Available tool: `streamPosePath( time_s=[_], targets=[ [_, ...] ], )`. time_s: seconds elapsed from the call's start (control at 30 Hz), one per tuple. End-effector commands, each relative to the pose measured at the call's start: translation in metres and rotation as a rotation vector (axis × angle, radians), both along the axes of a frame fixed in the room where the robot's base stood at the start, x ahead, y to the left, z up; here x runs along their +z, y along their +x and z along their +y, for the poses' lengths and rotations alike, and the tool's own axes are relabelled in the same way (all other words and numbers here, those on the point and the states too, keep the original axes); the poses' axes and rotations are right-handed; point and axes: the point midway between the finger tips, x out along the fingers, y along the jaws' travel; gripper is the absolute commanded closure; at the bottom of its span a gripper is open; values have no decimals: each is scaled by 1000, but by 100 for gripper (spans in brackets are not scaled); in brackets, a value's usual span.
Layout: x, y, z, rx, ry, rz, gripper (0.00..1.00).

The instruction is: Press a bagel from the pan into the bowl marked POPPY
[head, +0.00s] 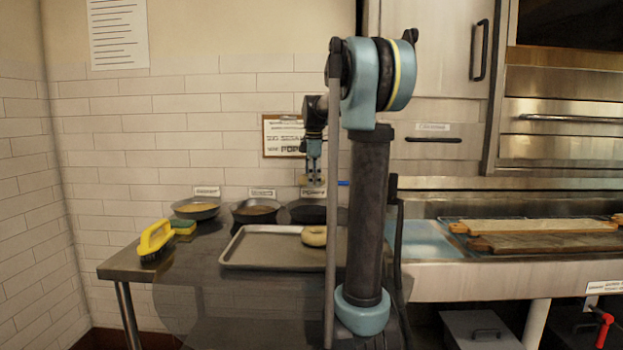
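A pale bagel (314,236) lies at the right end of the grey metal pan (262,265) on the table, partly behind my arm. Three dark bowls stand in a row behind the pan, each with a small label behind it. The right bowl (305,214) has dark contents, and its label (314,191) seems to read POPPY, though it is small. My gripper (313,181) points down above that bowl, in front of the wall. A small tan patch shows at its fingertips. I cannot tell whether it is held or behind, or whether the fingers are open.
The left bowl (195,208) has yellowish contents and the middle bowl (256,211) brownish ones. A yellow brush (154,238) and a yellow-green sponge (184,227) lie at the table's left. Wooden boards (545,241) lie on the counter at right. The table's front left is clear.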

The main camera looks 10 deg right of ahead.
Motion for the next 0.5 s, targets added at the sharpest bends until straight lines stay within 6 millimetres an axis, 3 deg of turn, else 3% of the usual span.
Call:
streamPosePath(
  time_s=[0.5],
  targets=[
    [-44, 0, 1, 1, 0, 0, 42]
  ],
)
